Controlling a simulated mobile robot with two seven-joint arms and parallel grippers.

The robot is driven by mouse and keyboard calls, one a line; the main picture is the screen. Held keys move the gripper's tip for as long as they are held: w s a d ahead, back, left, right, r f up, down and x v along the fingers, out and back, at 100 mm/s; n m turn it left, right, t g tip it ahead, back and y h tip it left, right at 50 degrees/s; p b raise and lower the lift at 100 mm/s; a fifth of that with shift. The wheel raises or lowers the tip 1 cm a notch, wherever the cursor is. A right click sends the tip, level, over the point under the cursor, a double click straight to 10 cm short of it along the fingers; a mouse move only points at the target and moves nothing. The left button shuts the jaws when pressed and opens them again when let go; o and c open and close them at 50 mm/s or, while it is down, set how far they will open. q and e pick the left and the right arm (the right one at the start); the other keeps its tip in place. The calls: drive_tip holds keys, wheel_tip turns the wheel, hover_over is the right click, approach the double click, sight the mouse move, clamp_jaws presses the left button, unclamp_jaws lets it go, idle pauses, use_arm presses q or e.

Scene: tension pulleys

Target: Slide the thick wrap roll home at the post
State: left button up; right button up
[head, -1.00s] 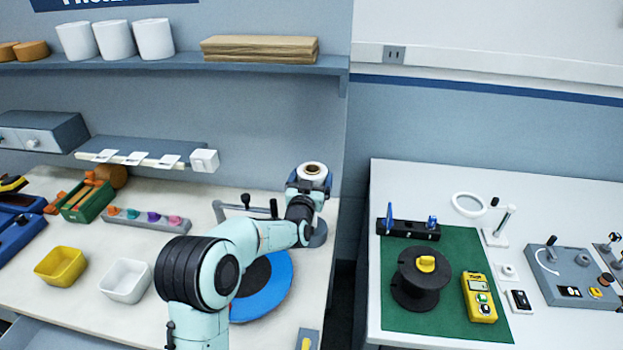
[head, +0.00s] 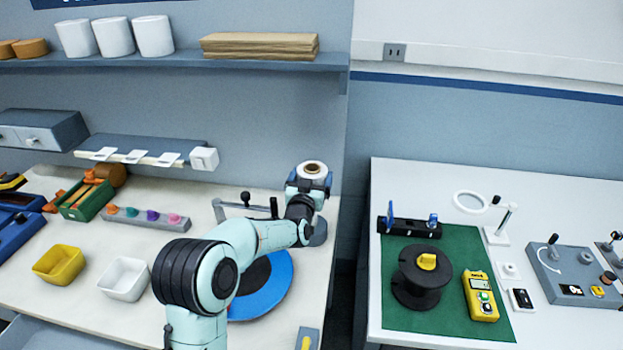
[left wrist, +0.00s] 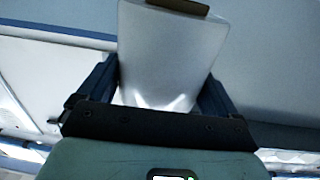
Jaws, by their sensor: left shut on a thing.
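The thick wrap roll (head: 312,173) is white with a brown core and stands upright at the right end of the left bench. My left gripper (head: 310,184) is shut on it, with a blue finger on each side. In the left wrist view the pale roll (left wrist: 168,60) fills the gap between the fingers (left wrist: 158,95), its brown core end at the top edge. A grey round base (head: 319,233) shows below, partly behind my wrist. The post itself is hidden, so I cannot tell how far the roll sits on it. My right gripper is not in view.
A grey bar frame with a black knob (head: 245,203) stands just left of my wrist. A blue disc (head: 268,297) lies under my forearm. A shelf (head: 270,63) runs above at the back. A gap separates this bench from the right table (head: 400,180).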

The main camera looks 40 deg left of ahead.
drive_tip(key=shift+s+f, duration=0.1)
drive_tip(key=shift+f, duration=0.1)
use_arm(q)
drive_tip(key=shift+r+b, duration=0.1)
drive_tip(key=shift+b, duration=0.2)
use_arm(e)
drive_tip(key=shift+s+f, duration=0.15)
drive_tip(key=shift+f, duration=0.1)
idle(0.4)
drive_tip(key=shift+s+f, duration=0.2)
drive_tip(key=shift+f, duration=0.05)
use_arm(q)
drive_tip(key=shift+b, duration=0.3)
drive_tip(key=shift+f+b, duration=1.4)
drive_tip(key=shift+f, duration=0.1)
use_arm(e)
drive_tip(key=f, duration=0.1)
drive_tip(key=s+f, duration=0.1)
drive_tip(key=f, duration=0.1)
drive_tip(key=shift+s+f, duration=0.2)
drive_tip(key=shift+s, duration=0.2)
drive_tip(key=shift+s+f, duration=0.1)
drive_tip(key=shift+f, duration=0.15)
